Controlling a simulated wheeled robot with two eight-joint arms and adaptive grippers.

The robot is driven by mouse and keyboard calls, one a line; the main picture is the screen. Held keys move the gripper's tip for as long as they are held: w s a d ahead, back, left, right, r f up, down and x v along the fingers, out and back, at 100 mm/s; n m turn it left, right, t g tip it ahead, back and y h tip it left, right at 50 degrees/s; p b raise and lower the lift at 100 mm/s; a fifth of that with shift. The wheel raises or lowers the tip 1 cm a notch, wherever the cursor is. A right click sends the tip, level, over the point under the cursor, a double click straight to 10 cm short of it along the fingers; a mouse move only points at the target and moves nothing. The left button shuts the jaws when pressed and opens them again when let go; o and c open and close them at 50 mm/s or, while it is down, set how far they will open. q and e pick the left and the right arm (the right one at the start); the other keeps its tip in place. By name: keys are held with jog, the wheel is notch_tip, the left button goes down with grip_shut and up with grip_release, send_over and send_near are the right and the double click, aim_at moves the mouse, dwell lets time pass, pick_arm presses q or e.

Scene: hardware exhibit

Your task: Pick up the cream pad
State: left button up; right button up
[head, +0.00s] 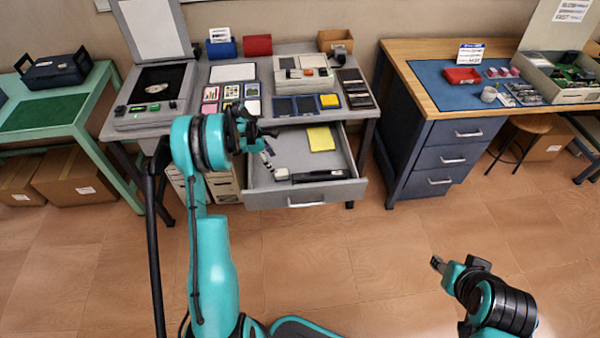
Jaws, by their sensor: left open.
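The pad that best fits the cream pad is a pale yellow one (321,139); it lies flat at the back of the open drawer (263,180) under the grey desk.
The drawer also holds a black bar-shaped item (320,175) and a small marker-like item (268,160). Cards, dark tiles and a cream device (303,72) crowd the desktop. A blue drawer desk (440,150) stands right. The floor in front is clear.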

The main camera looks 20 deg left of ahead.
aim_at(280, 172)
pick_arm(q)
jog(key=b+x, duration=0.1)
jog(key=x, duration=0.3)
jog(key=shift+a, duration=0.15)
jog(key=b+x, duration=0.2)
jog(key=x, duration=0.3)
jog(key=shift+a+f, duration=0.1)
jog(key=shift+f, duration=0.1)
jog(key=shift+s+r, duration=0.1)
jog(key=shift+c, duration=1.2)
jog(key=c, duration=0.9)
